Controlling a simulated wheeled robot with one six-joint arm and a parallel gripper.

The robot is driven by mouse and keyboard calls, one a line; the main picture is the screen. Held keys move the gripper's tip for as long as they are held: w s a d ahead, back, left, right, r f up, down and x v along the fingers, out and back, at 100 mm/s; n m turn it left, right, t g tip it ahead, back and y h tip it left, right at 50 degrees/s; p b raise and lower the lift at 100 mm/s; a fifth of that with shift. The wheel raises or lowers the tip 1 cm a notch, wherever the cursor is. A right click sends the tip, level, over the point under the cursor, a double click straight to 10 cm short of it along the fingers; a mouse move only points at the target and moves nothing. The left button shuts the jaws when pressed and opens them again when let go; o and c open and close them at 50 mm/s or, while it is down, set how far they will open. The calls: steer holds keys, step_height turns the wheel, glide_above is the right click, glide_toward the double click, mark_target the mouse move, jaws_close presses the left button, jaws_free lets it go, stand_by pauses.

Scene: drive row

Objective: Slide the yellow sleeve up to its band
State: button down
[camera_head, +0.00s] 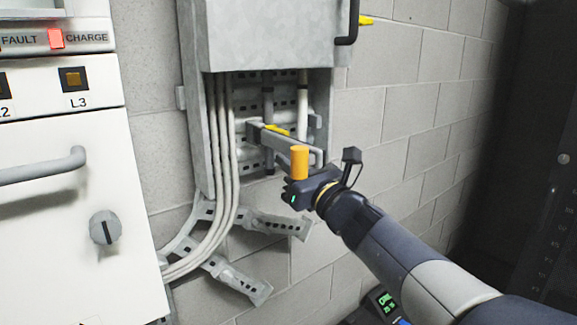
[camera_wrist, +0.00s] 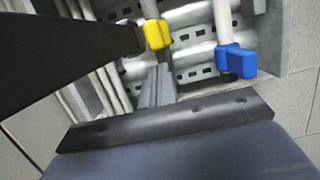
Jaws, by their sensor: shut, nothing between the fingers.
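The yellow sleeve (camera_wrist: 157,34) sits around an upright grey rod inside the open lower part of the wall cabinet. In the head view a yellow part (camera_head: 280,130), likely the same sleeve, shows partly behind my gripper (camera_head: 256,131). My gripper is shut and empty, reaching into the cabinet. In the wrist view its dark finger (camera_wrist: 132,40) ends right beside the sleeve's left side; I cannot tell whether they touch. The rod runs on above the sleeve. I cannot make out the band for sure.
A blue sleeve (camera_wrist: 236,62) sits on a white pipe right of the yellow one. Slotted rails cross behind. White cables (camera_head: 222,140) run down the left. The grey cabinet (camera_head: 265,35) overhangs above. A white panel (camera_head: 70,190) stands at left, block wall at right.

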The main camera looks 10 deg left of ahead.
steer(key=s+d+f+b, duration=0.5)
steer(key=s+d+b, duration=0.1)
steer(key=d, duration=0.1)
step_height(320, 180, down, 6)
steer(key=w+a+t+y+b, duration=0.2)
steer(key=t+y+b, duration=0.25)
steer(key=b, duration=0.55)
steer(key=s+d+r+p+x, duration=0.1)
steer(key=p+x, duration=0.3)
steer(key=x, duration=0.8)
steer(key=shift+r, duration=0.75)
steer(key=shift+d+g, duration=0.1)
steer(key=shift+g, duration=0.15)
